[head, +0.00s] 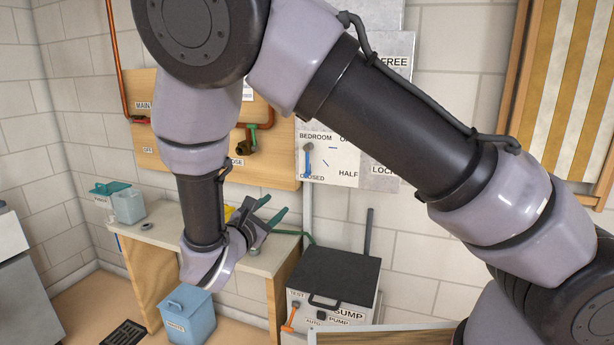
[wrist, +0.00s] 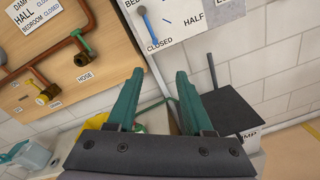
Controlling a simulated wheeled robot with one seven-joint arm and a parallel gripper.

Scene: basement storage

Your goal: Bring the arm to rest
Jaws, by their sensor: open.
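My gripper (head: 268,214) hangs at the end of my bent arm, in front of the wall board and above the right part of the bench. Its two green fingers are spread apart with nothing between them. In the wrist view my gripper (wrist: 156,100) points toward the wall and the floor near the sump unit. My arm covers much of the middle and right of the head view.
A wooden board (head: 278,172) with copper pipes is on the wall. Below are a bench (head: 170,233), a blue bin (head: 188,318) and a dark-topped sump pump box (head: 335,272). A label panel (head: 340,160) with a blue-handled lever hangs right of the board.

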